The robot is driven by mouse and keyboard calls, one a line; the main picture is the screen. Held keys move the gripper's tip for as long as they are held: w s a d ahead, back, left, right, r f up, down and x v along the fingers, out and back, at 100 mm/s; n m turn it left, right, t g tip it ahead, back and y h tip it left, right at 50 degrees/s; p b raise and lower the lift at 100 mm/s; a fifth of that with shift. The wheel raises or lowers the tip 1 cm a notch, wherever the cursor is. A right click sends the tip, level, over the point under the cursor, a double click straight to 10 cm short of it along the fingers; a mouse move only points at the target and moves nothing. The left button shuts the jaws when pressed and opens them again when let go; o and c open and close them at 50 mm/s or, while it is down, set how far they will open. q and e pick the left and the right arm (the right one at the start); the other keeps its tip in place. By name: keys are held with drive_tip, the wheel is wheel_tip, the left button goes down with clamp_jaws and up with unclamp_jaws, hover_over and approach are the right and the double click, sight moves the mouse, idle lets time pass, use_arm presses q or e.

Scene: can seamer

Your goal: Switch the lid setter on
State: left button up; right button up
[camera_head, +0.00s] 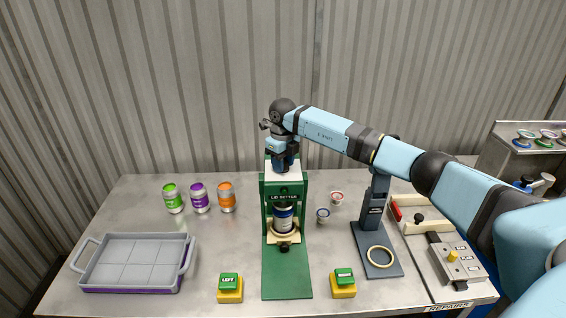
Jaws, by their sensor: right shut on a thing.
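The lid setter (270,205) is a green upright machine labelled LID SETTER, with a green base plate reaching toward the table's front edge. A can (283,217) with a dark blue and white label stands upright inside it on a cream holder. My right gripper (284,168) points down at the pale top of the lid setter. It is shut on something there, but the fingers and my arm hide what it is. A green button on a yellow box marked LEFT (230,288) stands at front left, and a similar button box (343,284) at front right. My left gripper is out of view.
A grey tray (136,236) sits at the left. Green (173,198), purple (199,197) and orange (227,197) cans stand behind it. A dark stand with a ring (378,268) and a repairs board (420,245) are at the right. My right arm crosses above them.

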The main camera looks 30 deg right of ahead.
drive_tip(key=m, duration=1.1)
drive_tip(key=shift+m, duration=0.3)
idle(0.6)
drive_tip(key=o, duration=0.9)
drive_tip(key=shift+o, duration=0.2)
